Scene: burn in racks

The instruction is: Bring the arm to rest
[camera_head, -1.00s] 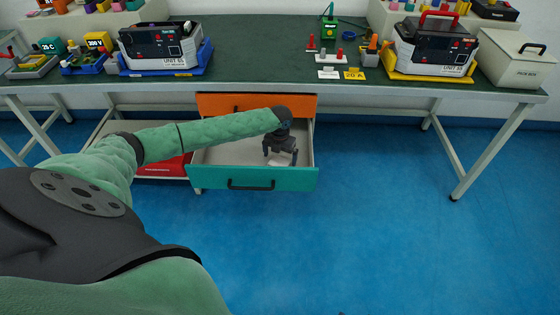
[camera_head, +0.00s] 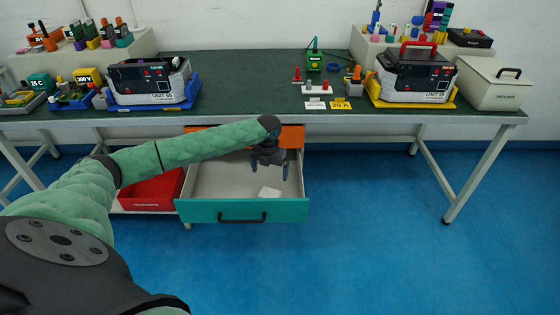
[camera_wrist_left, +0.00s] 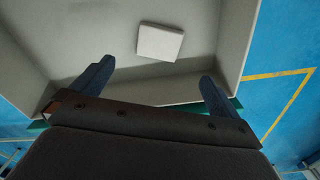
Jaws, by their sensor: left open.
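My left gripper (camera_head: 269,170) hangs above the open drawer with the teal front (camera_head: 285,211). Its two dark fingers point down and stand apart with nothing between them. A small white block (camera_head: 269,192) lies on the drawer's floor, below the gripper and toward the front. In the left wrist view the white block (camera_wrist_left: 160,42) lies beyond the open fingers (camera_wrist_left: 152,82), apart from them. My green left arm reaches in from the left over the drawer. My right gripper is not in view.
An orange drawer front (camera_head: 292,137) is behind the open drawer. A red bin (camera_head: 153,190) sits left of it. The green tabletop (camera_head: 250,85) above bears two units, UNIT 65 (camera_head: 150,82) and another (camera_head: 415,72), and a lidded box (camera_head: 493,85). The blue floor at right is clear.

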